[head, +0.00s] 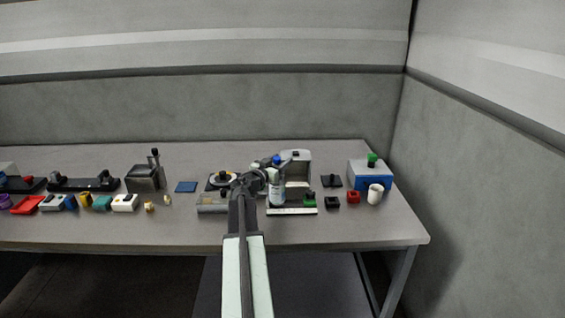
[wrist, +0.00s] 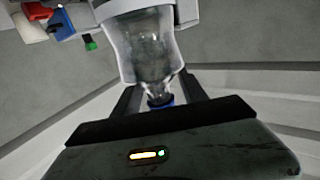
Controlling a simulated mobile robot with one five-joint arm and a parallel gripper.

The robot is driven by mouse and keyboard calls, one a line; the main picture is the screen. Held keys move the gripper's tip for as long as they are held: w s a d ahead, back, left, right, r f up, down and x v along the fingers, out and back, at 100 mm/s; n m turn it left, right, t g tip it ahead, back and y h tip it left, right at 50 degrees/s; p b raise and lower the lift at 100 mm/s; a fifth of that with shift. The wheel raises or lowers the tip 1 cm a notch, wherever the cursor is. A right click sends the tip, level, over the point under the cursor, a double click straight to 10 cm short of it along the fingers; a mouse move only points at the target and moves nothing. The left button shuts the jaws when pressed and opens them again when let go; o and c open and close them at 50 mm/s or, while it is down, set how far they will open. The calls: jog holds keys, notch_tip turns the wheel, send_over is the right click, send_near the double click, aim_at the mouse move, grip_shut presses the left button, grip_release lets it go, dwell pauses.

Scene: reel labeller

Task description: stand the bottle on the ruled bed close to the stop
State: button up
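The clear bottle (head: 277,191) with a blue cap (head: 276,160) is upright over the ruled bed (head: 291,211), a pale strip at the table front. I cannot tell whether its base touches the bed. The green-topped stop (head: 310,198) is at the bed's right end, just right of the bottle. My gripper (head: 265,168) is at the bottle's upper part. In the wrist view the bottle (wrist: 145,45) appears upside down, its cap (wrist: 159,99) near the palm. The fingers of my gripper (wrist: 160,88) flank its neck and seem shut on it; the contact is partly hidden.
A grey machine housing (head: 297,161) stands behind the bottle. A grey block (head: 212,203) is left. Several small items line the left side.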

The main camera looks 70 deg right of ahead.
jog(key=v, duration=1.1)
jog(key=shift+a, duration=0.4)
